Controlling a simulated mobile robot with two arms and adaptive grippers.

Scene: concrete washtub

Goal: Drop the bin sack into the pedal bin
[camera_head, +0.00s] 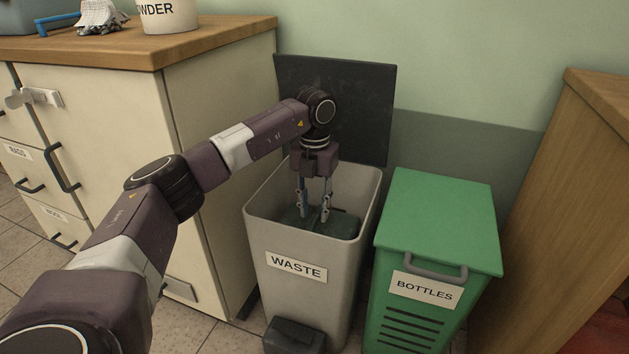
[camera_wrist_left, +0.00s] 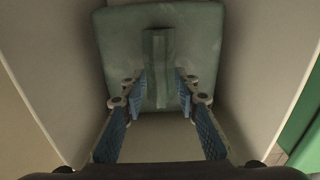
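The dark green bin sack (camera_head: 337,224) is inside the upper part of the grey pedal bin (camera_head: 297,240), which is labelled WASTE. My left gripper (camera_head: 314,218) points straight down into the bin mouth. The pale inner walls of the pedal bin (camera_wrist_left: 55,70) surround the sack. The sack's underside and the bin floor are hidden. My right gripper is out of view.
The bin's dark lid (camera_head: 365,110) stands open behind it. A green BOTTLES bin (camera_head: 437,215) stands close on the right. A cream cabinet (camera_head: 110,110) is on the left, and a wooden unit (camera_head: 565,200) is at far right. The pedal (camera_head: 294,335) is at the bin's front.

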